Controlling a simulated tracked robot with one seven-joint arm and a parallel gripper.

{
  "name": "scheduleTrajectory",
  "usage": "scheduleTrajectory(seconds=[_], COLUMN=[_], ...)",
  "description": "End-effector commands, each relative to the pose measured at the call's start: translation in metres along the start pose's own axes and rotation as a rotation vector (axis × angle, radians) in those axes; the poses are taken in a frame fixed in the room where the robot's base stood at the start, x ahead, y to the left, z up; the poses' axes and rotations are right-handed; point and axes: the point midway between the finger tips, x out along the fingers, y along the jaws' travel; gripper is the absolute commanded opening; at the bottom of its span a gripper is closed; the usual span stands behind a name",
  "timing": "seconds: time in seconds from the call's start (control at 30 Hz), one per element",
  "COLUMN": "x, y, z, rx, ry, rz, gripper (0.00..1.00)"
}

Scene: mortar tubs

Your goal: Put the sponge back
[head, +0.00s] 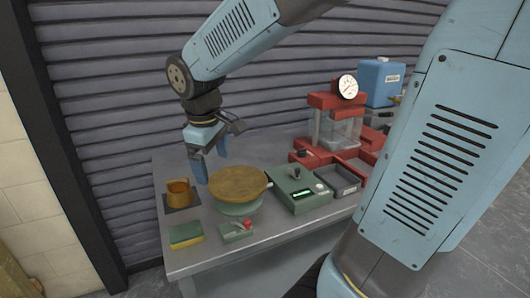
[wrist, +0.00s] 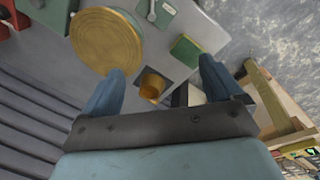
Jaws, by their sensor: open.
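The sponge (head: 186,235), green on top with a yellow lower layer, lies flat near the front left corner of the grey table (head: 182,262). In the wrist view the sponge (wrist: 186,50) shows as a green rectangle, up and right of the cup. My gripper (head: 212,168) is open and empty above the back left of the table, close to the copper cup and the round brown disc. In the wrist view the cup lies between the spread fingers (wrist: 163,80). The sponge is apart from the gripper.
The copper cup (head: 179,192) stands on a dark square. The brown disc (head: 238,183) tops a pale green bowl (head: 240,208). A small box with a red knob (head: 237,231), a green device (head: 300,190), a grey tray (head: 337,182) and a red gauge rig (head: 333,102) stand rightward.

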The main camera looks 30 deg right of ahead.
Motion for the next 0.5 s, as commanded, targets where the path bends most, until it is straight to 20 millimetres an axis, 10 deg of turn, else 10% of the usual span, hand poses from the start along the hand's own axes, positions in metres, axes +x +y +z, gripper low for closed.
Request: scheduleTrajectory(seconds=[0.5], x=[-0.053], y=[-0.002], z=[0.108], rx=[0.610], ry=[0.281], rz=[0.033], gripper=[0.93])
